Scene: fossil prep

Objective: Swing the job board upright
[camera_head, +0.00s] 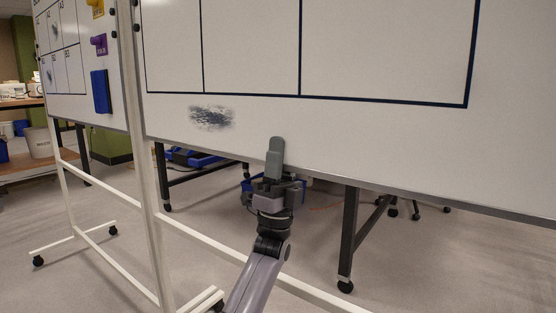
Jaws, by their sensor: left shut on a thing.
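The job board (390,140) is a large white panel with a dark ruled grid and a smudged dark patch near its lower left. It fills the upper right of the head view, and its top is out of view. Its grey lower edge slopes down to the right in the picture. I cannot tell its exact tilt. My left gripper (275,165) is shut on this lower edge, with one finger lying on the front face. The other finger is hidden behind the board. My right gripper is not in view.
A second whiteboard (70,107) with a blue eraser (100,91) stands at left. A white wheeled frame (148,215) has a low rail passing by my left arm. Dark wheeled table legs (347,240) and blue bins are behind the board. A shelf with buckets is far left.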

